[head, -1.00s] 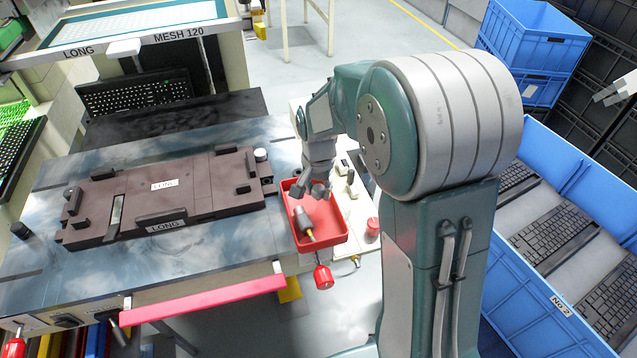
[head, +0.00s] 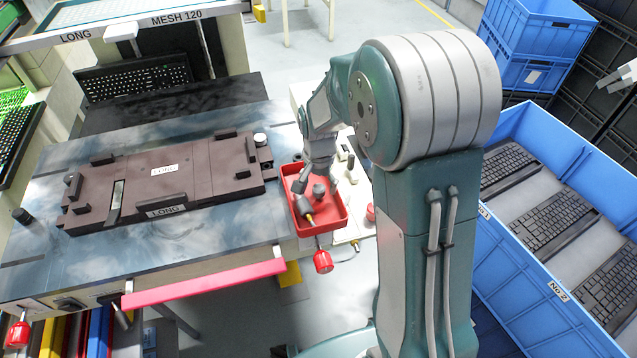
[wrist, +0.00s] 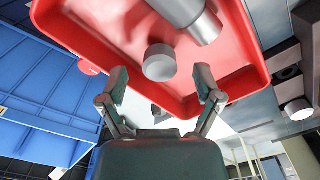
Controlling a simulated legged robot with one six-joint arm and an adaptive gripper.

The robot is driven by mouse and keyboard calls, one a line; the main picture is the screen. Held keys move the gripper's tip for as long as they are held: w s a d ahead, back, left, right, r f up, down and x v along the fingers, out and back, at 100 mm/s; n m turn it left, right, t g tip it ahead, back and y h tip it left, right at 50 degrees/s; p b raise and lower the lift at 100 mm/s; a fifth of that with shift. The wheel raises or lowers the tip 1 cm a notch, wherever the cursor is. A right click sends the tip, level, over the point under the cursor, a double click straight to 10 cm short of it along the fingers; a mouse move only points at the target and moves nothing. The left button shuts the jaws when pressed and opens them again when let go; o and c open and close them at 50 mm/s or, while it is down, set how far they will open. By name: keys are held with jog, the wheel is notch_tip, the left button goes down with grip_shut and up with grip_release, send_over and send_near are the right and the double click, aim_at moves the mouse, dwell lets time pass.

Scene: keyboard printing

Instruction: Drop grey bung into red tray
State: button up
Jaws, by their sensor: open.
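The red tray (head: 335,225) hangs at the right end of the workbench; it also fills the top of the wrist view (wrist: 235,90). The grey bung (head: 319,191), a short cylinder, shows within the tray's outline. In the wrist view the bung (wrist: 159,62) is just beyond my fingertips, with a gap on both sides. I cannot tell whether it rests on the tray floor or is still above it. My gripper (head: 319,173) is open over the back part of the tray; its spread fingers also show in the wrist view (wrist: 161,83).
A grey cylindrical tool (head: 304,207) with a yellow tip lies in the tray. A brown fixture (head: 200,175) marked LONG covers much of the bench to the left. A red knob (head: 323,262) is below the tray. A blue crate (head: 530,275) of keyboards stands right.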

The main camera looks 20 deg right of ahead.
aim_at(318, 187)
notch_tip(318, 187, up, 12)
dwell(0.6)
jog(key=s+r+n+t, duration=0.2)
jog(key=s+r+n, duration=0.2)
jog(key=s, duration=0.6)
jog(key=s+r+n+t, duration=0.3)
jog(key=s+r, duration=0.1)
jog(key=s, duration=0.7)
jog(key=shift+n+t, duration=0.3)
jog(key=shift+n, duration=0.1)
jog(key=shift+w, duration=0.1)
